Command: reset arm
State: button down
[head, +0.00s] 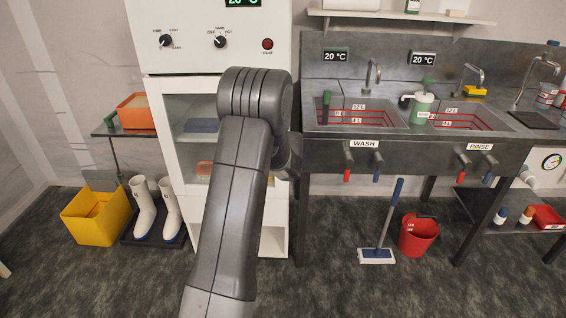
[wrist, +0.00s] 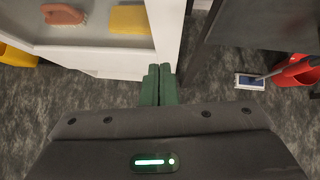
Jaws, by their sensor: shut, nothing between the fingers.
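My arm rises in the middle of the head view, in front of the white cabinet (head: 215,72), and bends away from the camera at its top. My gripper is hidden behind the arm in that view. In the wrist view my gripper (wrist: 160,70) shows two green fingers pressed together with nothing between them. The fingers point at the floor beside the cabinet's lower edge, near the dark leg of the sink bench.
The sink bench (head: 330,150) with WASH and RINSE basins stands right of the cabinet. A mop (head: 378,255) and red bucket (head: 418,235) stand below it. White boots (head: 144,208) and a yellow bin (head: 88,232) are at left. The front floor is clear.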

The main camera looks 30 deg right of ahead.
jog(key=shift+v, duration=1.1)
jog(key=shift+w+a+f, duration=0.1)
jog(key=shift+f, duration=0.05)
